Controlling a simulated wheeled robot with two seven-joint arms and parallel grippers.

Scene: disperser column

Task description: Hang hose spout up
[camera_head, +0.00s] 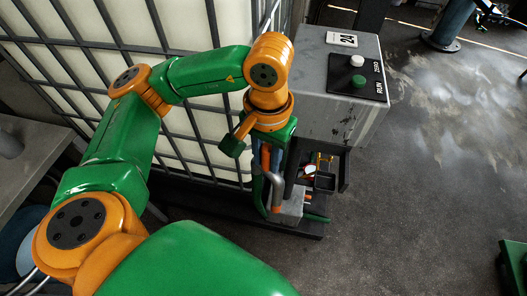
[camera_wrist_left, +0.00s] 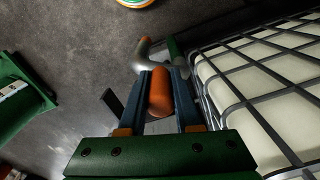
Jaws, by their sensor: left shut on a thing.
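The hose spout is a bent grey metal pipe (camera_head: 276,186) with an orange grip, hanging below my left wrist in the head view. My left gripper (camera_head: 266,160) points down beside the grey dispenser column. In the left wrist view my left gripper (camera_wrist_left: 160,95) has its two dark blue fingers shut on the spout's orange grip (camera_wrist_left: 160,92). The spout's grey bend (camera_wrist_left: 146,54) shows beyond the fingertips. The grey dispenser column (camera_head: 338,90) has a "24" label, a white button and a green button. My arm partly hides the spout, and I cannot make out a holder for it.
A caged white tank (camera_head: 190,30) stands directly left of and behind the spout. Below the column is a dark shelf (camera_head: 325,182) with small items and a grey block (camera_head: 288,207) at its foot. A grey table edge (camera_head: 45,150) is at left. The floor at right is mostly open.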

